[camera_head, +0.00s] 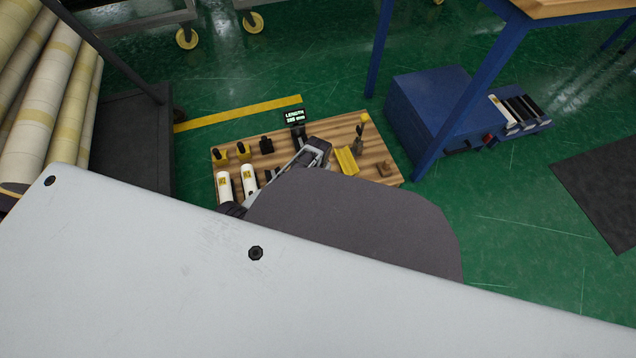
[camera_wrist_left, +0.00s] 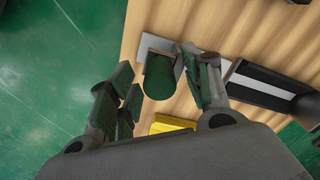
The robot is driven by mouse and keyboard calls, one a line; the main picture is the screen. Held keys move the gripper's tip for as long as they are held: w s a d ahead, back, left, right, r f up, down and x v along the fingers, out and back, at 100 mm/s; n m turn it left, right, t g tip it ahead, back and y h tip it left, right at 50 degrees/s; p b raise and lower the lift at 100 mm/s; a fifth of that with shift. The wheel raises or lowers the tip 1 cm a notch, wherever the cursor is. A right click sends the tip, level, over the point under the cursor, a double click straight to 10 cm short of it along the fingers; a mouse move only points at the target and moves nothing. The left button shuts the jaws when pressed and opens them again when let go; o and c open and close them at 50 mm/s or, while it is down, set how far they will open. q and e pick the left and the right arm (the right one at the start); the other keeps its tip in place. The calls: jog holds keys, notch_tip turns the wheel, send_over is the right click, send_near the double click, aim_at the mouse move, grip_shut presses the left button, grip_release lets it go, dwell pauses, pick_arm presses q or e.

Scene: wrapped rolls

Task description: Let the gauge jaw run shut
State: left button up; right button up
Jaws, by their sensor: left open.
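The gauge display (camera_head: 295,117) reads LENGTH with a number in mm, and stands at the back edge of a wooden board (camera_head: 330,131) on the floor. My left gripper (camera_head: 322,148) is over the board just below the display, partly hidden by my own arm. In the left wrist view my left gripper (camera_wrist_left: 165,90) is open, its two fingers spread. A dark green rounded piece (camera_wrist_left: 159,78) on a grey plate shows between the fingers; I cannot tell whether they touch it. The gauge jaw cannot be picked out surely.
White rolls (camera_head: 249,180) and yellow-black holders (camera_head: 243,151) are at the board's left. A yellow trough (camera_head: 346,160) and a yellow-topped post (camera_head: 364,118) are at its right. A blue cabinet (camera_head: 430,105) stands right, a roll cart (camera_head: 125,135) left.

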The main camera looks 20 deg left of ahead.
pick_arm(q)
jog(key=shift+f, duration=0.15)
grip_shut()
dwell(0.4)
